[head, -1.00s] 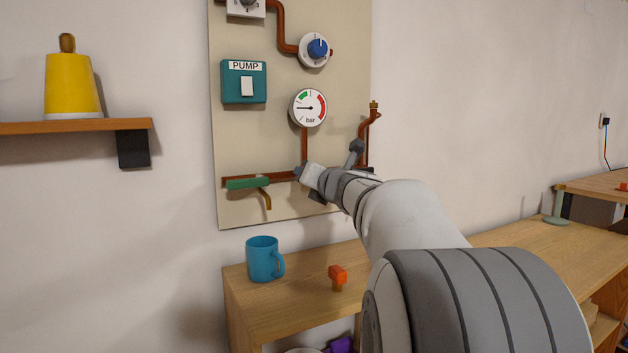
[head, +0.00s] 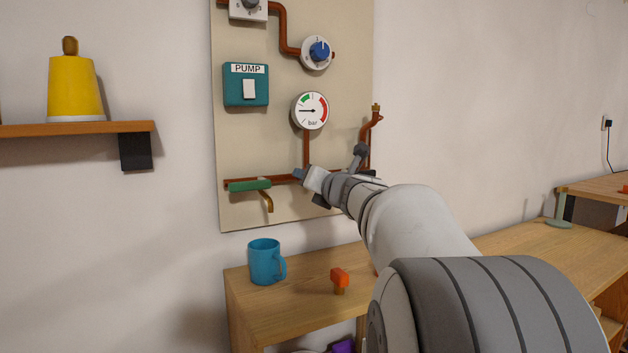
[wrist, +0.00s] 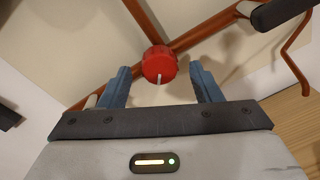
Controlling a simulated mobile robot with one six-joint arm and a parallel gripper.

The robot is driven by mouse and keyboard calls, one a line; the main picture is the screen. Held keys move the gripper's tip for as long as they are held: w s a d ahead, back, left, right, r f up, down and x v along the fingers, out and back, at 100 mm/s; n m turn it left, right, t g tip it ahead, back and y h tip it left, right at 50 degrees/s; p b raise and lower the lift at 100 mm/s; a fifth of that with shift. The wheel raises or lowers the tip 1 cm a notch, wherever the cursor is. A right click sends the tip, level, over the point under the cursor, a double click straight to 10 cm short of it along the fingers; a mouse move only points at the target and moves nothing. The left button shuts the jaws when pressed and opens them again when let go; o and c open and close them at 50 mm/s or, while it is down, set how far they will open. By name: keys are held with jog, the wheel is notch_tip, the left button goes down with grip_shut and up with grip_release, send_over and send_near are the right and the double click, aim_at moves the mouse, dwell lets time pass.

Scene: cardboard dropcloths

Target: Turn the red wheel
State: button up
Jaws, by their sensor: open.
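The red wheel (wrist: 159,65) shows in the wrist view, mounted on a copper pipe on the board, with a white mark on its near side. My gripper (wrist: 161,82) is open, with one blue-grey finger on each side of the wheel and a gap on both sides. The wheel lies just beyond or level with the fingertips; contact is not visible. In the head view my gripper (head: 302,176) is at the lower pipe, below the bar gauge (head: 310,111), and my arm hides the wheel there.
The board (head: 285,207) also carries a green-handled tap (head: 250,186), a blue knob (head: 319,51) and a PUMP switch (head: 246,84). Below stand a blue mug (head: 265,262) and an orange-topped object (head: 339,280) on a wooden bench (head: 290,311). A yellow object (head: 75,88) sits on the left shelf.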

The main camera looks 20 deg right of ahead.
jog(key=s+p, duration=0.1)
jog(key=s, duration=0.6)
jog(key=shift+r, duration=0.15)
